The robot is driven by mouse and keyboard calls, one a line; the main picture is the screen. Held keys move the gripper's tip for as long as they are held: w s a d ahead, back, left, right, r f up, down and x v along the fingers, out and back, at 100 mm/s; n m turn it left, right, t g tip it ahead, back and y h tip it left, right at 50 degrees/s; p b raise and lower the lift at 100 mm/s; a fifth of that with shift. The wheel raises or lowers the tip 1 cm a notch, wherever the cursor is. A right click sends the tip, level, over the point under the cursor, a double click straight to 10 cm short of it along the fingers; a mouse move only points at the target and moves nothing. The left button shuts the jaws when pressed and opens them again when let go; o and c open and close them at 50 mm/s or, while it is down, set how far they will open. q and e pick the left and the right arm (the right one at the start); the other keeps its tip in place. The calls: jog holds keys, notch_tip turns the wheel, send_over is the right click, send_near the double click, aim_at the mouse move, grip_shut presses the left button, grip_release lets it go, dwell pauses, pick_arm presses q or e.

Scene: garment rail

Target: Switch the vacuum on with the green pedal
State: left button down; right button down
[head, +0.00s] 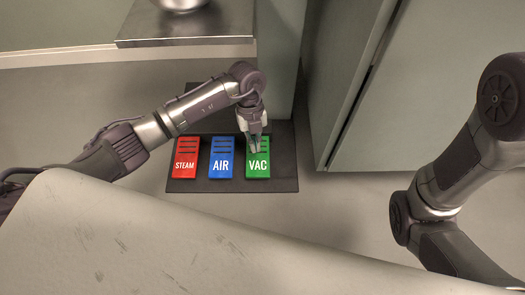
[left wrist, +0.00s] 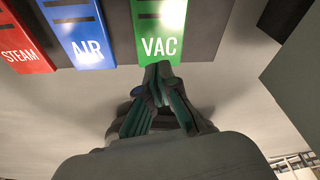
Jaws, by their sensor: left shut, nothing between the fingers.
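The green pedal (head: 257,164), marked VAC, is the rightmost of three pedals on a dark floor plate (head: 285,170). My left gripper (head: 255,150) points down over the upper part of the green pedal, its fingers shut with nothing between them. In the left wrist view the fingertips (left wrist: 160,70) overlap the lower edge of the green pedal (left wrist: 158,30), just below the VAC lettering. I cannot tell whether they touch it or hover just above. My right arm shows at the right of the head view, but its gripper is out of view.
The blue AIR pedal (head: 222,165) is just left of the green one, and the red STEAM pedal (head: 186,165) is farther left. A grey cabinet (head: 345,80) stands to the right of the plate. A metal shelf (head: 185,28) is above at the back.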

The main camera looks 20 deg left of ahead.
aim_at(258, 167)
pick_arm(q)
jog(key=shift+s, duration=0.1)
jog(key=shift+f, duration=0.1)
jog(key=b+x, duration=0.6)
jog(key=shift+s+d+f+b, duration=0.1)
jog(key=shift+d+f+b, duration=0.05)
jog(key=shift+f+b, duration=0.25)
